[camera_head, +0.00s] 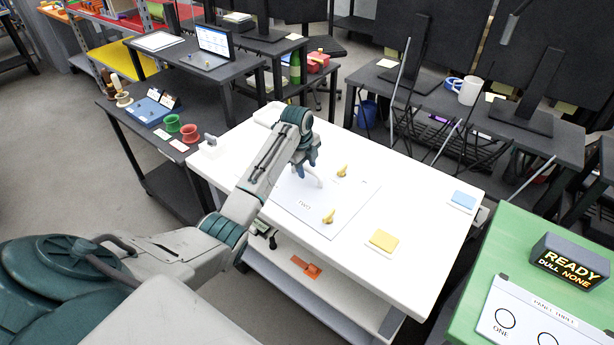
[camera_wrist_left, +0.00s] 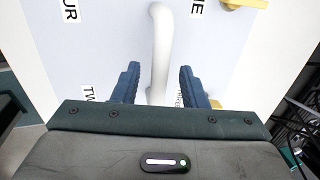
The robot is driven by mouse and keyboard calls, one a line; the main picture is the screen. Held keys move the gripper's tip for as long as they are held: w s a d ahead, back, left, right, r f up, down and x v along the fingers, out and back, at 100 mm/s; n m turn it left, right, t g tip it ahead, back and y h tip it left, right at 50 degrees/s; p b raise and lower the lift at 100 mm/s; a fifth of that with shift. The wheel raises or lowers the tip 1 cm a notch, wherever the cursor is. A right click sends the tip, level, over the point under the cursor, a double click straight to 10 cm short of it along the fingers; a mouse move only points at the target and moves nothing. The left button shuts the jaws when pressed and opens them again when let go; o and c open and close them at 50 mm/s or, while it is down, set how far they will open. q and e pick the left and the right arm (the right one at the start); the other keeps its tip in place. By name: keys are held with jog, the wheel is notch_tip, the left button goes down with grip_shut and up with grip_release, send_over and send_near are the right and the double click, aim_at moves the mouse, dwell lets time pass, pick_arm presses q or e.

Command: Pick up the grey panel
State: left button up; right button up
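The pale grey panel (camera_head: 352,196) lies flat on the white table. It carries printed number labels, "TWO" among them, and a white curved handle (camera_head: 318,181) stands near its middle. My left gripper (camera_head: 305,166) is over the panel at this handle, with blue fingers. In the left wrist view the fingers (camera_wrist_left: 159,69) are open, one on each side of the white handle (camera_wrist_left: 161,40), with gaps to both sides. The panel (camera_wrist_left: 108,45) fills much of that view. Part of the panel is hidden by my left arm in the head view. My right gripper is not in view.
Yellow pieces (camera_head: 342,171) and (camera_head: 328,217) sit on the panel's right and front parts. A yellow pad (camera_head: 383,240) and a blue pad (camera_head: 463,200) lie on the white table (camera_head: 420,215). A green table (camera_head: 480,270) with a "READY" sign (camera_head: 569,263) stands at right.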

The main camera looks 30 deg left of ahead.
pick_arm(q)
jog(key=shift+f, duration=0.5)
jog(key=shift+w+f, duration=0.1)
jog(key=shift+f, duration=0.15)
jog(key=shift+c, duration=1.1)
grip_shut()
jog(key=shift+r, duration=0.1)
jog(key=shift+r, duration=0.1)
